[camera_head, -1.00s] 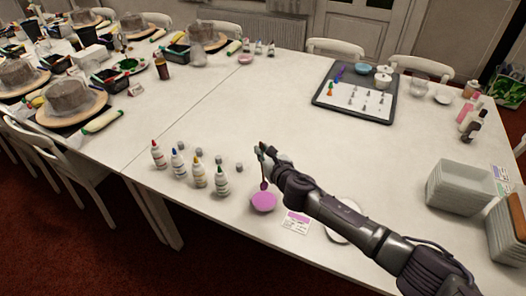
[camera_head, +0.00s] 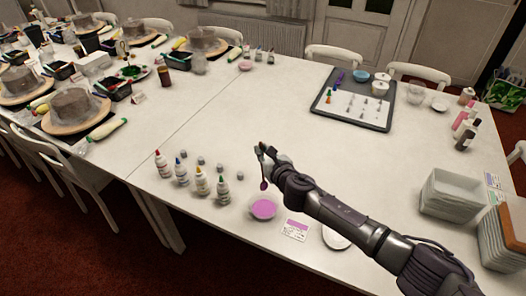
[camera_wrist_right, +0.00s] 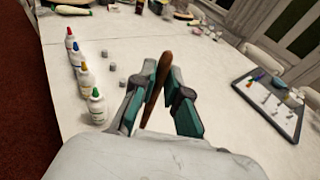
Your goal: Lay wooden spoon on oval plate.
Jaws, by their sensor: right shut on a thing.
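My right gripper (camera_head: 262,152) is shut on the wooden spoon (camera_head: 264,184). In the head view the spoon hangs down from the fingers, its lower end coloured purple, over the table just behind a bowl of purple paint (camera_head: 263,208). In the right wrist view its brown handle (camera_wrist_right: 164,66) stands between the teal fingers of the gripper (camera_wrist_right: 158,84). A white plate (camera_head: 336,240), likely the oval plate, lies near the front table edge, partly hidden behind my right arm. My left gripper is not in view.
Several paint bottles (camera_head: 201,182) and small grey caps stand left of the bowl. A printed card (camera_head: 295,229) lies between bowl and plate. A dark tray (camera_head: 338,114) stands farther back, stacked white containers (camera_head: 452,194) at right. The table's middle is clear.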

